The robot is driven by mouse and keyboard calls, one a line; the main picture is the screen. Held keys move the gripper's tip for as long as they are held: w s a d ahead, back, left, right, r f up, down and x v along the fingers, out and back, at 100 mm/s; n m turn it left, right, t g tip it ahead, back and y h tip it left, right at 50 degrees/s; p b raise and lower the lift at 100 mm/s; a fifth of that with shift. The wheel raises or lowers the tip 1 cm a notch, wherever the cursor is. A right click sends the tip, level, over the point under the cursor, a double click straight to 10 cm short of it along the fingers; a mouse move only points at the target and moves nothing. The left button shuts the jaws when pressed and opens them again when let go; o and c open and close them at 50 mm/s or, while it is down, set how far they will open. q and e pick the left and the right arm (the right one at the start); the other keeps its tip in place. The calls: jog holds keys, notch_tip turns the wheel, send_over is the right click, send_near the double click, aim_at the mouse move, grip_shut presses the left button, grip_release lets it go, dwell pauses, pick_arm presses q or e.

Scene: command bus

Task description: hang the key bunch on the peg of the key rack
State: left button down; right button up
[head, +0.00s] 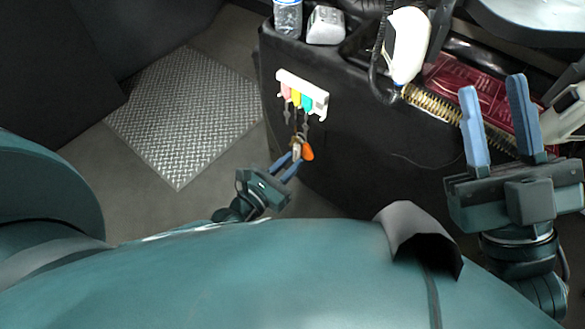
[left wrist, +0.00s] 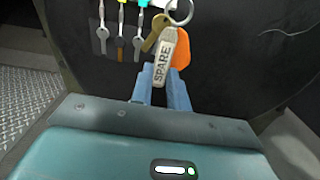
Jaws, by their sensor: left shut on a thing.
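The key bunch shows in the left wrist view as a metal ring (left wrist: 181,12) with a brass key, a SPARE tag (left wrist: 165,60) and an orange fob (left wrist: 183,48). My left gripper (head: 296,160) is shut on the bunch at the tag, just below the white key rack (head: 318,100). The rack is on the dark console's side, with several colour-headed keys (head: 295,98) hanging from it. The ring is close to the rack's lower edge in the left wrist view; I cannot tell whether it touches the peg. My right gripper (head: 494,84) is open and empty at the right.
The dark console (head: 350,160) carries a water bottle (head: 288,18), a grey-white box (head: 326,25) and a white handset (head: 407,45) with a cord. A red tray (head: 455,85) and a coiled cable lie near my right gripper. Floor with a tread plate (head: 185,115) is clear at left.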

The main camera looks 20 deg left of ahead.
aim_at(296, 158)
pick_arm(q)
jog(key=shift+w, duration=0.2)
jog(key=shift+x, duration=2.05)
pick_arm(e)
jog(key=shift+s+r+n+y, duration=0.15)
jog(key=shift+r+n+y, duration=0.15)
jog(key=shift+n+y, duration=0.2)
jog(key=shift+r, duration=0.1)
pick_arm(q)
jog(key=shift+b, duration=0.3)
jog(key=shift+w+d, duration=0.15)
jog(key=shift+w, duration=0.2)
pick_arm(e)
jog(key=shift+f, duration=0.3)
pick_arm(q)
jog(key=shift+w+d, duration=0.15)
jog(key=shift+w, duration=0.15)
jog(key=shift+w+d, duration=0.1)
jog(key=shift+w, duration=0.2)
